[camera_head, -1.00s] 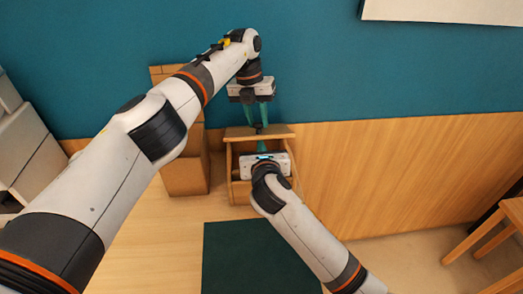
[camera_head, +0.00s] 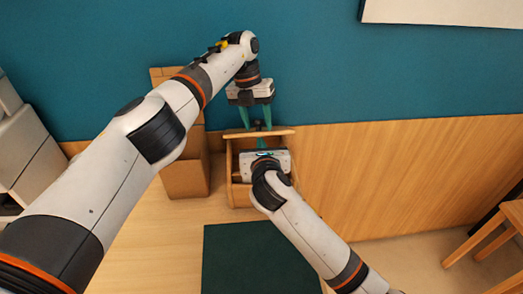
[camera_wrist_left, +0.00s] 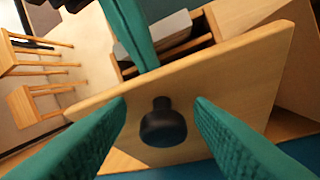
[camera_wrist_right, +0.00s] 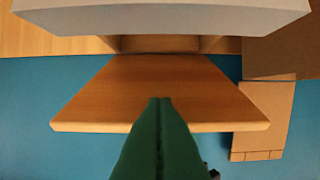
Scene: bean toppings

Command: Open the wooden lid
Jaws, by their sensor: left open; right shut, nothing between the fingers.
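The wooden lid (camera_head: 284,131) stands tilted up at the back of the wooden box (camera_head: 230,170). In the left wrist view the lid (camera_wrist_left: 235,80) carries a black knob (camera_wrist_left: 163,128). My left gripper (camera_head: 258,127) is open, with its fingers on either side of the knob and apart from it. My right gripper (camera_head: 262,146) is shut and empty, over the box opening. In the right wrist view its closed fingers (camera_wrist_right: 160,100) lie in front of the lid's inner face (camera_wrist_right: 100,100); whether they touch it is unclear. The box's inside is mostly hidden.
Brown cardboard boxes (camera_head: 184,176) stand just left of the wooden box. A dark green mat (camera_head: 250,255) lies in front on the table (camera_head: 160,240). A blue wall (camera_head: 330,70) with wood panelling (camera_head: 400,170) is close behind. A wooden stool (camera_head: 500,235) is at far right.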

